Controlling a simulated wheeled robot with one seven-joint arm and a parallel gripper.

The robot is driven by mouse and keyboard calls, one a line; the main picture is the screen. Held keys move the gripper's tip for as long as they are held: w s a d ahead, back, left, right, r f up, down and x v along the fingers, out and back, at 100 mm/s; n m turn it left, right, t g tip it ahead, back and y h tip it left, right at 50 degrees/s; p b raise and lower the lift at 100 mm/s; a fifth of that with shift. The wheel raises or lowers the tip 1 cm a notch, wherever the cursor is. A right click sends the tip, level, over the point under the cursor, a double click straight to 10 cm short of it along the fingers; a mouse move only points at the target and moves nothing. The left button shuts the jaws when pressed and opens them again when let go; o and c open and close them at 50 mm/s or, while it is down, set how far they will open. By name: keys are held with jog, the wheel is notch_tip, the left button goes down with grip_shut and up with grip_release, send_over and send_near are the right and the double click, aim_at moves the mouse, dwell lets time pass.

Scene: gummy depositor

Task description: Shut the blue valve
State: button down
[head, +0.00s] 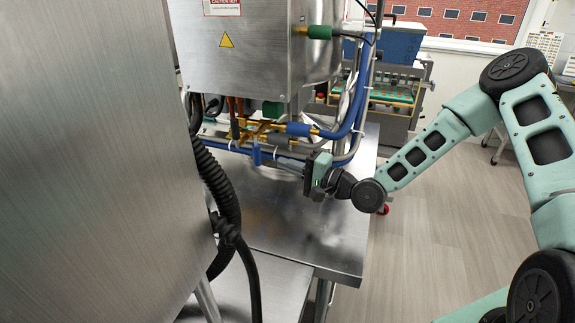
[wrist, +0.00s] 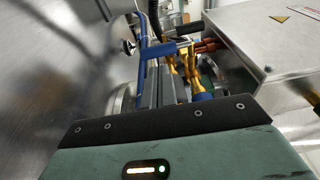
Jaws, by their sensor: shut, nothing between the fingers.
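The blue valve handle (head: 256,154) hangs down from brass fittings below the steel cabinet in the head view. In the wrist view it appears as a blue bar (wrist: 163,51) lying crosswise beyond my fingers, beside the brass fittings (wrist: 195,72). My gripper (head: 296,168) is just right of the handle, above the steel table, reaching left. Its fingers also show in the wrist view (wrist: 160,72), shut with nothing between them. Their tips look close to the handle; I cannot tell if they touch it.
The steel cabinet (head: 240,60) hangs above the fittings. Blue hoses (head: 358,105) run close behind my gripper. A large steel panel (head: 85,180) and black corrugated hose (head: 218,185) stand at left. The table's front (head: 300,235) is clear.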

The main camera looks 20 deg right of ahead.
jog(key=b+v, duration=0.2)
jog(key=v, duration=0.7)
jog(key=s+a+f+n+g, duration=0.1)
jog(key=a+n+g, duration=0.1)
jog(key=s+a+f+n+g+h, duration=0.1)
jog(key=a+f+n+g, duration=0.1)
jog(key=s+a+f+n+g+h, duration=0.1)
jog(key=a+g, duration=0.1)
jog(key=shift+a+f+n, duration=0.25)
jog(key=shift+f+n, duration=0.1)
jog(key=shift+n, duration=0.05)
jog(key=s+n+g+h, duration=0.1)
jog(key=s+a+n+g+h, duration=0.1)
jog(key=s+f+n+h, duration=0.1)
jog(key=shift+s+a+f+n+g+h, duration=0.1)
jog(key=shift+s+a+n+g+h, duration=0.2)
jog(key=shift+g+h, duration=0.1)
jog(key=s+a+r+n+g+h, duration=0.1)
jog(key=s+r+n+g+h, duration=0.1)
jog(key=s, duration=0.8)
jog(key=s+a+r+n+g+h, duration=0.1)
jog(key=s+r+n+h, duration=0.3)
jog(key=s+r, duration=0.5)
jog(key=shift+s+r+n+g, duration=0.15)
jog(key=shift+s+n+g, duration=0.65)
jog(key=shift+s+n, duration=0.15)
jog(key=shift+a, duration=0.1)
